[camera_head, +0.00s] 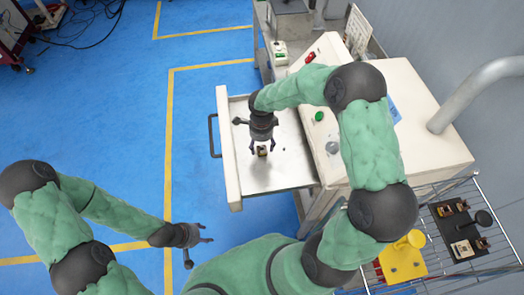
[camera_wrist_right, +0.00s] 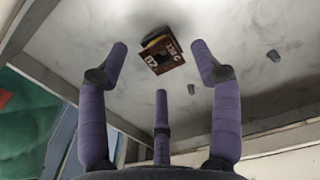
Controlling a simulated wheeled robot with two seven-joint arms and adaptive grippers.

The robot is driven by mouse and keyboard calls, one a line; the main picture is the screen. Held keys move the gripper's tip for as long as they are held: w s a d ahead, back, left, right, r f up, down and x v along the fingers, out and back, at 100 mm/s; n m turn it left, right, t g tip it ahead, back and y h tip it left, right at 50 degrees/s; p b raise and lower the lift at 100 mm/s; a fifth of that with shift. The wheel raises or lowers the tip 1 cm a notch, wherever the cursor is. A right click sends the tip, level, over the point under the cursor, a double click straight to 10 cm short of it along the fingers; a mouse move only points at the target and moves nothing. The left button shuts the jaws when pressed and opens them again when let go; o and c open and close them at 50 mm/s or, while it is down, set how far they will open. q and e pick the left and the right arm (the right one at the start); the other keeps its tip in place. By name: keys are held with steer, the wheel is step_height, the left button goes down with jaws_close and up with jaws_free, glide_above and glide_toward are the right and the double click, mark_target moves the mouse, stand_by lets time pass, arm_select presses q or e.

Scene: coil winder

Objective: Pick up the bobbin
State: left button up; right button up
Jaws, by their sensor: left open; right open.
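The bobbin (camera_head: 262,151) sits in the open metal drawer (camera_head: 285,178) of the machine. In the right wrist view the bobbin (camera_wrist_right: 163,53) shows a dark red-brown face with white lettering and a bit of yellow. My right gripper (camera_head: 262,146) points down over the drawer, its fingers spread around the bobbin's place. In the wrist view the open fingers (camera_wrist_right: 160,60) stand apart from the bobbin, which lies beyond their tips. My left gripper (camera_head: 206,234) is open and empty over the blue floor, left of the drawer.
The drawer has a raised front wall (camera_head: 229,160) and a black handle (camera_head: 213,135). The cream machine housing (camera_head: 425,120) is to the right. A wire rack (camera_head: 480,266) holds a yellow fixture (camera_head: 403,262) and a black one.

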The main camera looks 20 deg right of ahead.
mark_target(261, 148)
step_height(261, 148, down, 3)
steer(key=shift+w, duration=0.15)
steer(key=c, duration=1)
steer(key=shift+r, duration=0.1)
steer(key=shift+r, duration=0.4)
step_height(261, 148, up, 2)
steer(key=shift+r, duration=0.1)
steer(key=s+a+r, duration=0.2)
steer(key=s+r, duration=0.1)
steer(key=s, duration=0.1)
steer(key=s+a+r+p, duration=0.1)
steer(key=s+a+r, duration=0.1)
steer(key=s+r, duration=0.1)
steer(key=s+a+r, duration=0.2)
steer(key=s+r, duration=0.2)
steer(key=s, duration=0.1)
steer(key=shift+s+a+p, duration=0.2)
steer(key=shift+s+p, duration=0.1)
steer(key=shift+p, duration=0.05)
